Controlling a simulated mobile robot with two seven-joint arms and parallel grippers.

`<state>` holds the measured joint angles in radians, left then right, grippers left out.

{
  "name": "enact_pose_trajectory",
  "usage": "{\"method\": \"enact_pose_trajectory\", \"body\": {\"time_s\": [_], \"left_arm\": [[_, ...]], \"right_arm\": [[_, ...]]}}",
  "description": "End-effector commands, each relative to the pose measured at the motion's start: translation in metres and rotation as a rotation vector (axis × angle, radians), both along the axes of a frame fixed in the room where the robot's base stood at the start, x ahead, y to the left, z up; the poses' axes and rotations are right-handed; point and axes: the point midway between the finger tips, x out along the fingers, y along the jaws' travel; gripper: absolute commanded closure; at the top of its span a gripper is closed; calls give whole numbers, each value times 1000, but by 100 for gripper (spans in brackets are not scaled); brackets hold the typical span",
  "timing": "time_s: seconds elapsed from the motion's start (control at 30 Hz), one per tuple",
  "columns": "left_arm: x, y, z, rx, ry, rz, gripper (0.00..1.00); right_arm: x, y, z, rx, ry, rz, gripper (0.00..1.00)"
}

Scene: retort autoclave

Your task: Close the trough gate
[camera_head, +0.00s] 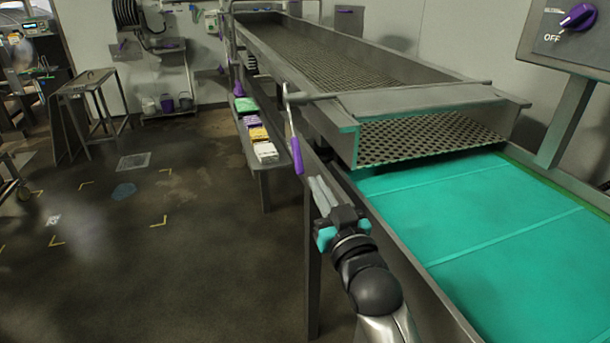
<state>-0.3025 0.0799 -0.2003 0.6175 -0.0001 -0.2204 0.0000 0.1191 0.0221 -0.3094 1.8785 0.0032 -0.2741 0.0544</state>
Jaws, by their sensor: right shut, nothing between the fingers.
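The trough (345,50) is a long metal channel with a perforated floor, running away from me at upper middle. Its gate (415,98) is a flat metal plate at the near end, swung up about level, with the opening below it clear. A crossbar joins it to a lever at the left, which hangs down with a purple handle (297,156). My right gripper (317,182) is shut and empty, just below and right of the purple handle; a small gap seems to show between them. My left gripper is out of view.
A turquoise conveyor belt (480,215) lies below the trough's end, with a metal side rail along its left. A low shelf with coloured packs (258,135) stands left of the trough. A control box with a purple knob (578,17) is at upper right. The floor at left is open.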

Motion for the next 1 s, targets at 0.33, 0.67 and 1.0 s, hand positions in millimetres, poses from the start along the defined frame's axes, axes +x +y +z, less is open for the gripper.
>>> {"method": "enact_pose_trajectory", "body": {"time_s": [0.33, 0.67, 1.0], "left_arm": [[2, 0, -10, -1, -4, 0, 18], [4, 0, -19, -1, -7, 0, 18], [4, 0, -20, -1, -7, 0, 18]], "right_arm": [[52, 17, 3, -1, 2, 0, 100], [74, 24, -16, -1, 2, 0, 100], [77, 25, -17, 0, 0, 0, 100]]}}
